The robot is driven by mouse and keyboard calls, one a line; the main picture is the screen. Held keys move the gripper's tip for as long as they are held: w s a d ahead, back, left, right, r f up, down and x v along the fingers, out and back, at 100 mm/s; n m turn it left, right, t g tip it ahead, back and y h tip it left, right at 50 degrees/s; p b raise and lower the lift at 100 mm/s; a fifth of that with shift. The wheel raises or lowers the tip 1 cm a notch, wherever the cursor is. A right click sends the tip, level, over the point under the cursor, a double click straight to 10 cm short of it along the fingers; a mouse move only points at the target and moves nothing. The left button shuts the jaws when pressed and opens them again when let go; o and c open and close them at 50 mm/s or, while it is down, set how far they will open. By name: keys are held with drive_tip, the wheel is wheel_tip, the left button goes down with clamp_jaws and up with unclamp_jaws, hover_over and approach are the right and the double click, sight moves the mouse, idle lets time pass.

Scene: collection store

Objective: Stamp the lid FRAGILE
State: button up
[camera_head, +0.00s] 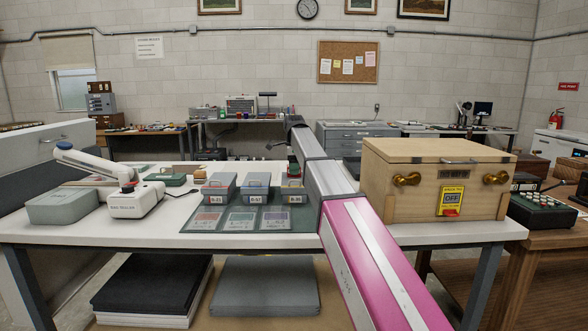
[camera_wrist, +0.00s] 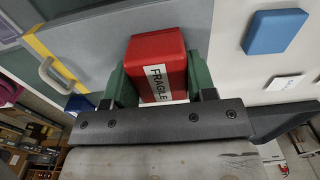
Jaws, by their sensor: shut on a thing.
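My gripper (camera_wrist: 160,82) is shut on a red block-shaped stamp (camera_wrist: 157,48) with a white label reading FRAGILE. The green finger pads press its two sides. In the head view my gripper (camera_head: 293,166) shows small behind my arm, over the far part of the white table, above the labelled grey boxes. A wooden chest (camera_head: 400,196) with a flat wooden lid (camera_head: 425,151) stands at the table's right. A grey lidded box (camera_head: 60,208) lies at the left. I cannot tell which lid the task means. The stamp's face is hidden.
Three labelled grey boxes (camera_head: 220,187) stand on a green mat (camera_head: 305,222) with flat cards. A white-armed device (camera_head: 135,200) stands left. The wrist view shows a blue block (camera_wrist: 275,30) and a white card (camera_wrist: 285,82). The white table's (camera_head: 90,233) front-left strip is clear.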

drive_tip(key=shift+r, duration=3.5)
